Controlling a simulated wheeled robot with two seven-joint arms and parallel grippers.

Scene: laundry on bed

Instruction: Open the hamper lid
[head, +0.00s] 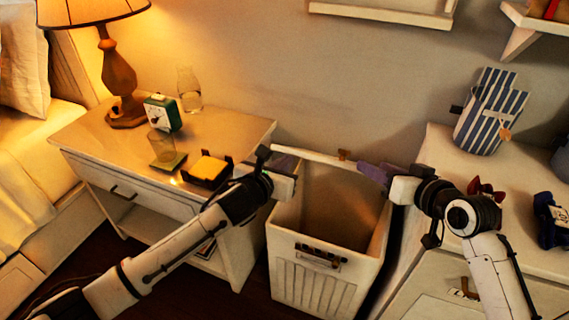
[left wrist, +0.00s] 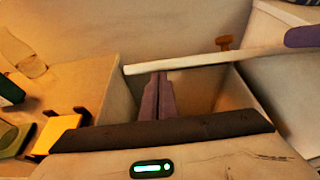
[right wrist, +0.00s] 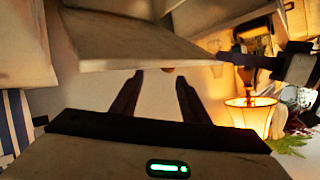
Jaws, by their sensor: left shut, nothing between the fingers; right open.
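The white hamper (head: 298,275) stands on the floor between the nightstand and the dresser. Its inside shows from above. The lid (head: 310,154) is raised at the hamper's back and seen almost edge-on, as a thin bar with a small tan knob (head: 344,154). The lid also crosses the left wrist view (left wrist: 185,63) and shows as a panel in the right wrist view (right wrist: 140,45). My left gripper (head: 290,167) is shut and empty over the hamper's left side. My right gripper (head: 370,172) is open by the lid's right end; I cannot tell if it touches.
The nightstand (head: 100,137) at left holds a lamp (head: 118,75), a green clock (head: 162,113), glassware and a dark tray (head: 207,169) with something yellow. The dresser (head: 440,150) at right holds a striped item (head: 490,115) and a blue object (head: 552,220). Shelves hang above.

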